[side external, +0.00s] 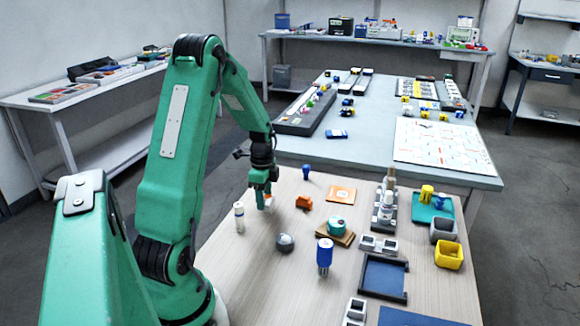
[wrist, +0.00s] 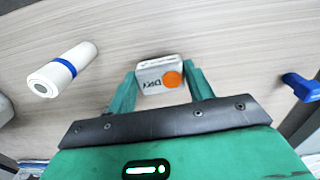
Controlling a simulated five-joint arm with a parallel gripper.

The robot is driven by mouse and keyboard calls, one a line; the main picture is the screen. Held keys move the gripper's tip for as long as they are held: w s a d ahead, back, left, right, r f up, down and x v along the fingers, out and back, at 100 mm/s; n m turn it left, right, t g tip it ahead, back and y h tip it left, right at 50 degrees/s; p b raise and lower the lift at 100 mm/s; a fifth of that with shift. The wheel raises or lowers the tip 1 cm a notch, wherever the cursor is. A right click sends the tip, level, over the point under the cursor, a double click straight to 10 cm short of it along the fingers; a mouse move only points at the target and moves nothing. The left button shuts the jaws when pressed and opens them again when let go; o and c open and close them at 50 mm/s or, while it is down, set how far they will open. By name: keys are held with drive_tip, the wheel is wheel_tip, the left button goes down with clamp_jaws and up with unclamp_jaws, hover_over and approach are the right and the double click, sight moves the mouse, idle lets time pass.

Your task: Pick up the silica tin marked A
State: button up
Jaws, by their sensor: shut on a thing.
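A small pale silica tin (wrist: 160,75) with the letters "DRY" and an orange dot sits between my fingers in the wrist view. I see no letter A on the side facing the camera. My gripper (wrist: 162,84) is shut on the tin, one green finger on each side. In the side external view my gripper (side external: 263,198) points down low over the wooden table, and only a bit of the tin (side external: 267,203) shows. I cannot tell whether the tin touches the table.
A white cylinder with a blue band (wrist: 64,69) stands close on the left; it also shows in the side external view (side external: 239,217).

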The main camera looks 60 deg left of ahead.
drive_tip(key=shift+w+d+r, duration=0.1)
drive_tip(key=shift+d+r, duration=0.1)
drive_tip(key=shift+r, duration=0.45)
drive_tip(key=shift+d+r, duration=0.15)
drive_tip(key=shift+r, duration=0.45)
drive_tip(key=w+d+r, duration=0.2)
drive_tip(key=d+r, duration=0.4)
drive_tip(key=d, duration=0.4)
drive_tip(key=shift+w+d+r, duration=0.2)
drive_tip(key=shift+w+d, duration=0.05)
drive_tip(key=shift+d, duration=0.1)
drive_tip(key=shift+w, duration=0.1)
